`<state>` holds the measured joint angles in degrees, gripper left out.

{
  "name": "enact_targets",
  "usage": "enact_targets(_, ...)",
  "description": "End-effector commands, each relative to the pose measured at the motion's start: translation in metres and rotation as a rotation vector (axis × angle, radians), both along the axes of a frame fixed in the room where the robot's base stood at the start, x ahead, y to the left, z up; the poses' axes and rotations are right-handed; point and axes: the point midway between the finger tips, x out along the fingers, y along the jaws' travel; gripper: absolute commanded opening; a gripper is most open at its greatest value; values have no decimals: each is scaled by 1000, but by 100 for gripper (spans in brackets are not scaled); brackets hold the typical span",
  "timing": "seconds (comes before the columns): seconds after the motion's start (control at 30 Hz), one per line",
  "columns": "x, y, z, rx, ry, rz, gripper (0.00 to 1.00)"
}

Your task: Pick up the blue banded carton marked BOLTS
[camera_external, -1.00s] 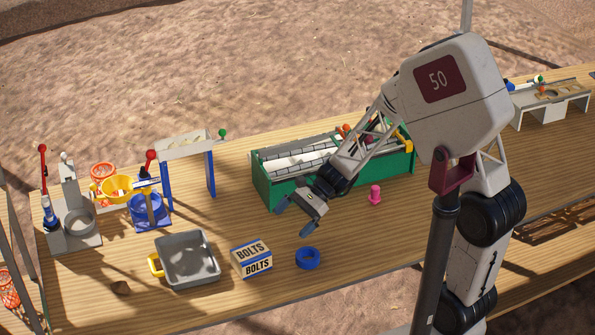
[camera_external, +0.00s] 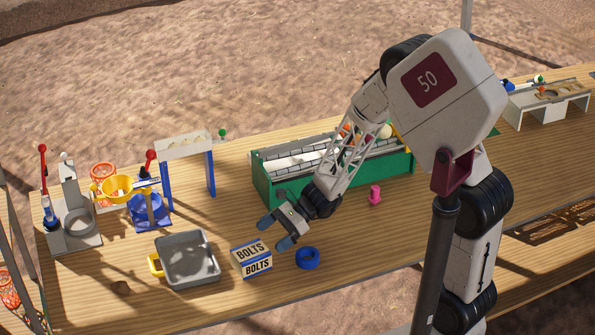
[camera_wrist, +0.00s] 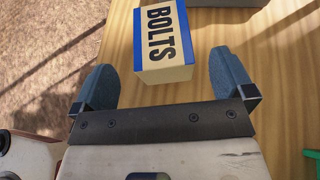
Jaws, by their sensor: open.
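The cream carton marked BOLTS, with blue bands (camera_external: 251,258), stands on the wooden table between the grey tray and the blue ring. In the wrist view the carton (camera_wrist: 165,38) lies ahead of the fingers, at the top centre, its lettering running lengthwise. My gripper (camera_external: 273,231) is open and empty, above the table and just behind and right of the carton. In the wrist view my gripper (camera_wrist: 162,82) has its two blue fingertips spread wider than the carton, whose near end shows between them. I cannot tell the exact height above it.
A grey tray with a yellow handle (camera_external: 187,283) stands close left of the carton. A blue ring (camera_external: 307,258) lies to its right. A pink peg (camera_external: 375,195) and a green-sided box (camera_external: 290,190) stand behind. The table's front edge is near.

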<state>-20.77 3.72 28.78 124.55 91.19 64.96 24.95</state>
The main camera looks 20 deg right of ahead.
Motion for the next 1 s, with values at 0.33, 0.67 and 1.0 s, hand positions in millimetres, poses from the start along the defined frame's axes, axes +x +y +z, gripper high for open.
enact_targets(0.33, -3, 19, -8, 0, 0, 1, 100)
enact_targets(0.67, -3, 19, -8, 0, 0, 1, 100)
enact_targets(1.0, -6, 35, -15, 0, 2, 2, 100)
